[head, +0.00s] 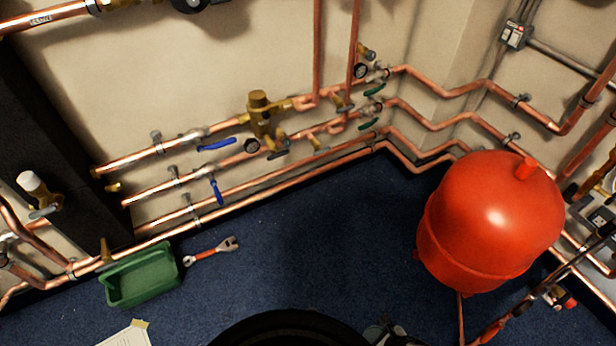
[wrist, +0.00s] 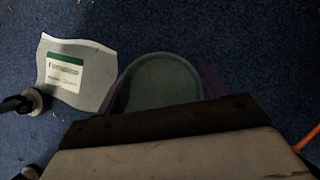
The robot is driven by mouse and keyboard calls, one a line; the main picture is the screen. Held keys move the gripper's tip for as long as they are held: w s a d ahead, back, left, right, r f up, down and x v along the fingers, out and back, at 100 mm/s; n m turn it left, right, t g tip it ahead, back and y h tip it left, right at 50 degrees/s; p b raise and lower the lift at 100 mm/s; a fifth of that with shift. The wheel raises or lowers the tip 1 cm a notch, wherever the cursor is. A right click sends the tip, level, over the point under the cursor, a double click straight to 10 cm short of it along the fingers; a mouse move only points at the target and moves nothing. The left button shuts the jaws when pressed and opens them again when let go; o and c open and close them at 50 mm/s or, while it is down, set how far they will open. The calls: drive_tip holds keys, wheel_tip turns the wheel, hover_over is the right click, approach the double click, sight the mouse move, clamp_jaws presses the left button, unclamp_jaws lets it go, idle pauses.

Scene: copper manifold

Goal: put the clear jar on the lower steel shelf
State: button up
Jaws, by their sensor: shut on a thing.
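My gripper (wrist: 161,100) shows in the wrist view, its two dark purplish fingers on either side of a round, grey-green thing seen from above. This appears to be the clear jar (wrist: 160,78), with its round rim and dull inside; the fingers are shut on it. Its lower part is hidden, and blue carpet lies beyond it. I see no gripper and no jar in the head view. The lower steel shelf does not show in either view.
Copper pipes (head: 290,180) with valves run along the walls. A red tank (head: 490,220) stands at right. A green tray (head: 142,276) and a red-handled wrench (head: 212,251) lie at left. A white sheet with a green label (wrist: 72,70) lies left of the jar. The middle carpet is clear.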

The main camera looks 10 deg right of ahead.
drive_tip(key=shift+w+a+r, duration=0.1)
drive_tip(key=shift+w+r, duration=0.05)
drive_tip(key=shift+r, duration=0.1)
drive_tip(key=w+a+r+n+g+h+p, duration=0.1)
drive_tip(key=w+a+r+n+g+p, duration=0.2)
drive_tip(key=w+a+r+n+g, duration=0.3)
drive_tip(key=w+a+r+n+g+h+p, duration=0.2)
drive_tip(key=w+a+r+n+g+p, duration=0.2)
drive_tip(key=w+a+r+n, duration=1.1)
drive_tip(key=shift+w+a+n+g, duration=1.1)
drive_tip(key=shift+w+n, duration=1.35)
drive_tip(key=shift+n, duration=1.95)
